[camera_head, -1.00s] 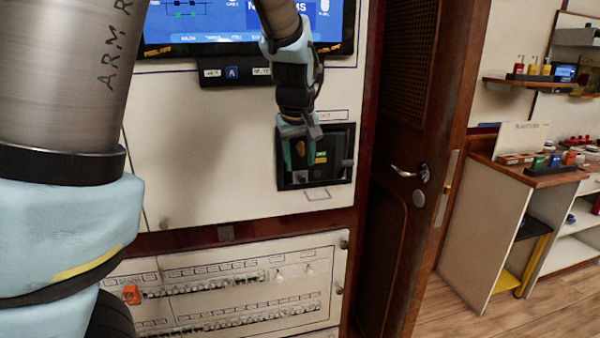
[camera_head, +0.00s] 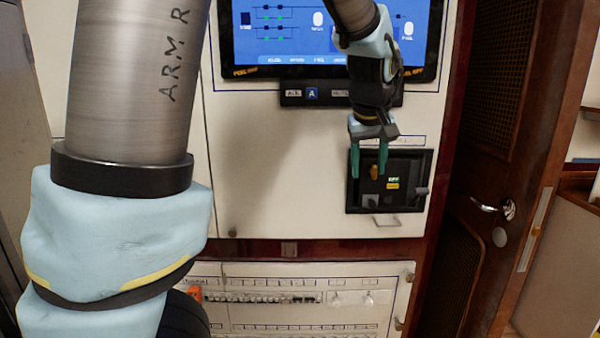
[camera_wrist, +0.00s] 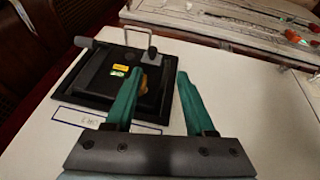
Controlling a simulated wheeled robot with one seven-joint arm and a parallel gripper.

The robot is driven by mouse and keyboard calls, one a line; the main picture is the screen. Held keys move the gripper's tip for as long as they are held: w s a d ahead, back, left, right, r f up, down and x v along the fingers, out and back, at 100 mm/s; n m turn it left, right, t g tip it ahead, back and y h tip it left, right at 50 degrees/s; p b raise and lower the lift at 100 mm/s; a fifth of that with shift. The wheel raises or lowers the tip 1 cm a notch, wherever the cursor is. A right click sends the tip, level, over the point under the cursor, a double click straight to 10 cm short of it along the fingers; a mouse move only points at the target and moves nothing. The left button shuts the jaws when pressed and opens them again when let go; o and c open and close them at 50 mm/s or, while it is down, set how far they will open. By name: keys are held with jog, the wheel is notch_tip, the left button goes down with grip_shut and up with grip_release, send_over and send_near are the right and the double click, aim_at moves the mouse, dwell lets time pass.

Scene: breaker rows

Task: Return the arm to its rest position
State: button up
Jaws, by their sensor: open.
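My gripper (camera_head: 369,160) hangs in front of the white cabinet, its two green fingers apart with nothing between them. In the wrist view the open fingers (camera_wrist: 157,97) show against a black recessed panel (camera_wrist: 82,85) and the white cabinet face. The black panel (camera_head: 408,203) also shows in the head view, behind and just right of the fingers. It carries an orange knob (camera_head: 374,172), a green label and a yellow label. I cannot tell whether a finger touches the panel. My upper arm fills the left of the head view.
A blue screen (camera_head: 300,40) is set in the cabinet above the panel. A breaker row (camera_head: 260,298) with an orange part (camera_head: 195,293) lies below. A wooden door (camera_head: 500,130) with a metal handle (camera_head: 485,206) stands at the right.

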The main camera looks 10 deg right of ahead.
jog(key=a+f+g+y, duration=0.1)
jog(key=a+f, duration=0.3)
jog(key=a, duration=0.3)
jog(key=a+f, duration=0.4)
jog(key=a, duration=0.4)
jog(key=s+a+f+g, duration=0.1)
jog(key=s+a+f, duration=0.2)
jog(key=a, duration=0.4)
jog(key=s+a+f, duration=0.3)
jog(key=s+a, duration=0.2)
jog(key=a, duration=0.2)
jog(key=shift+f+g+y, duration=0.35)
jog(key=shift+g+y, duration=0.05)
